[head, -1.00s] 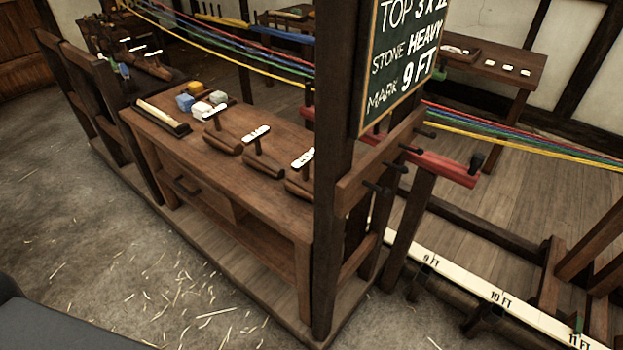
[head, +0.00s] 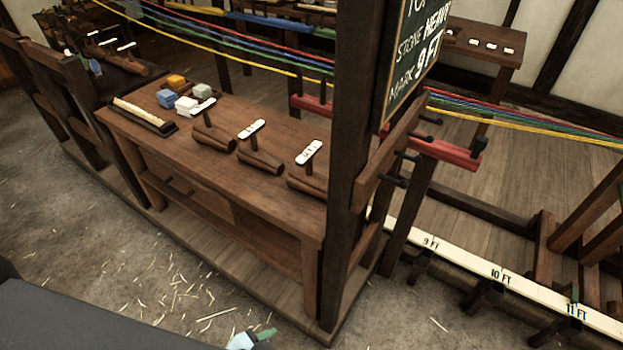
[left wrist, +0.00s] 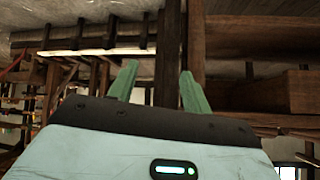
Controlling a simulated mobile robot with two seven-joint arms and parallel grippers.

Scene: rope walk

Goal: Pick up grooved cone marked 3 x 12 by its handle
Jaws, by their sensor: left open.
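Three brown wooden cones with upright handles and white label plates lie on the workbench (head: 180,165) in the head view: a left cone (head: 213,138), a middle cone (head: 261,162) and a right cone (head: 303,187). The labels are too small to read, so I cannot tell which is marked 3 x 12. A dark post partly hides the right cone. My left gripper (left wrist: 157,75) is open and empty, with green fingers apart in the left wrist view. A pale gripper with a green finger (head: 264,334) shows at the head view's bottom edge, well below the bench top.
A thick post (head: 352,150) and a chalkboard (head: 412,60) stand at the bench's right end, with dark pegs (head: 400,181) beside them. Coloured blocks (head: 186,104) and a narrow tray (head: 143,116) lie at the bench's left. Coloured ropes (head: 240,45) run behind. Straw-strewn floor is open in front.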

